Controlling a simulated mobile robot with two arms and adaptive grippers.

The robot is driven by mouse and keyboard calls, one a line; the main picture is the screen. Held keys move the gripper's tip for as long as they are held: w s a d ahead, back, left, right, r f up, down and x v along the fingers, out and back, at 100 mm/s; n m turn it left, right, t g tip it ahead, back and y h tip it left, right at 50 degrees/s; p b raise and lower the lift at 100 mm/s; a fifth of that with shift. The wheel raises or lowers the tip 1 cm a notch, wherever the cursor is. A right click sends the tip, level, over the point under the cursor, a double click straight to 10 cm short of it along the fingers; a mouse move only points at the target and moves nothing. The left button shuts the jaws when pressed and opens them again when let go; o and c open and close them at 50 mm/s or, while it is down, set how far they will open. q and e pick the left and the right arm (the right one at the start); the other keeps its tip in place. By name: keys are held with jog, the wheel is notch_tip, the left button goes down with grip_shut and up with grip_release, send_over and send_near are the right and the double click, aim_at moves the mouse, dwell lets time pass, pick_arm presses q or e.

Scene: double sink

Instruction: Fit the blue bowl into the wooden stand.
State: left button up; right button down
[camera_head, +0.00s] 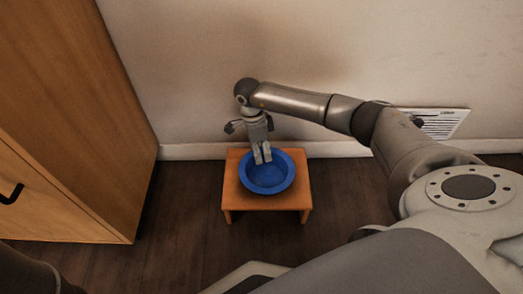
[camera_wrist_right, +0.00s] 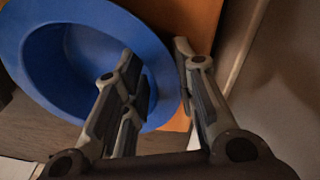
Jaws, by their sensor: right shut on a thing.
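The blue bowl (camera_head: 265,184) is upright over the top of the small wooden stand (camera_head: 234,203) in the head view. I cannot tell whether it is seated in the stand or held just above it; the bowl hides the middle of the stand's top. My right gripper (camera_head: 262,158) is shut on the bowl's far rim, pointing down. In the right wrist view, the fingers (camera_wrist_right: 157,66) straddle the wall of the bowl (camera_wrist_right: 30,62), one inside and one outside. Part of the stand (camera_wrist_right: 192,14) shows behind the bowl. My left gripper is not in view.
A wooden cabinet (camera_head: 85,110) with a dark handle stands at the left. The pale wall (camera_head: 310,50) and its white baseboard run close behind the stand. A white vent (camera_head: 441,122) is low on the wall at right. Dark floor (camera_head: 180,215) around the stand is clear.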

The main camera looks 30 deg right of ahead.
jog(key=shift+f, duration=0.2)
jog(key=c, duration=1.1)
grip_release()
jog(key=shift+r, duration=0.15)
notch_tip(320, 180, up, 12)
jog(key=w, duration=0.2)
jog(key=shift+a+f, duration=0.2)
jog(key=shift+a, duration=0.25)
